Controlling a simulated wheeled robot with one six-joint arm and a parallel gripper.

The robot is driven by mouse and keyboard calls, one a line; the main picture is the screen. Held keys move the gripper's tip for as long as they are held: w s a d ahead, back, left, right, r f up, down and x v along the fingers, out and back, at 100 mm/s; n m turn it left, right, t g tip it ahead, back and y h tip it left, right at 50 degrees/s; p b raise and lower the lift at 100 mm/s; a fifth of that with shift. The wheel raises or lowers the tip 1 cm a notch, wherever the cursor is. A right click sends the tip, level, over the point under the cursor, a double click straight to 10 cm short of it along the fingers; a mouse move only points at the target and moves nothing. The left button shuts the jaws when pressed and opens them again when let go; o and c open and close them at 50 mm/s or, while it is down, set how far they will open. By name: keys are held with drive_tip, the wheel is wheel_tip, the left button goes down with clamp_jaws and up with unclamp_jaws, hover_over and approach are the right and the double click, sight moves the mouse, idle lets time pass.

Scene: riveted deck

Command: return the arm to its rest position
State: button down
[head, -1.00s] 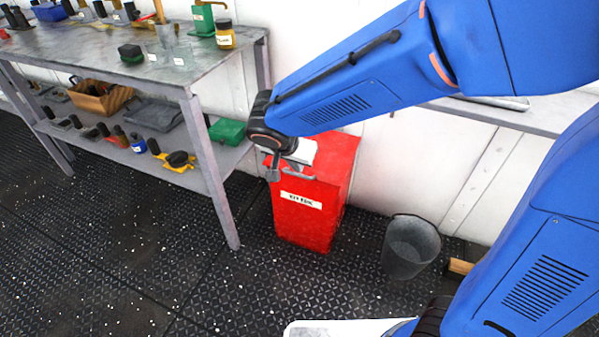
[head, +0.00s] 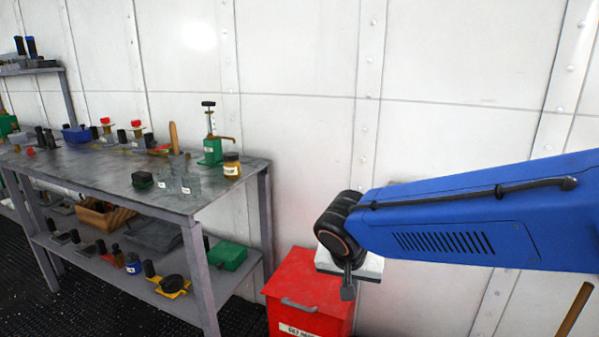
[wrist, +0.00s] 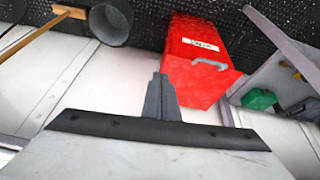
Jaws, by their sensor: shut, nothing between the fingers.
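My blue arm reaches in from the right in the head view. My gripper (head: 347,291) hangs at its end, in front of the wall and over the red bin as seen there. In the wrist view my gripper (wrist: 160,85) has its grey fingers together, with nothing between them. The red bin (head: 308,290) has a grey handle and a white label that is partly cut off by the frame edge. It also shows beyond the fingertips in the wrist view (wrist: 195,65), apart from them.
A grey metal workbench (head: 110,172) with bottles, a green pump (head: 212,148) and small items stands at the left. Its lower shelf holds a wooden crate (head: 103,214) and a green box (head: 228,254). A grey bucket (wrist: 110,22) lies near a wooden handle (wrist: 70,11).

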drive_tip(key=s+d+r+n+y, duration=0.1)
drive_tip(key=s+d+n, duration=0.2)
drive_tip(key=s+d, duration=1.3)
drive_tip(key=shift+s+d+r+n+y, duration=0.2)
drive_tip(key=shift+d+n+y, duration=0.15)
drive_tip(key=shift+d, duration=0.3)
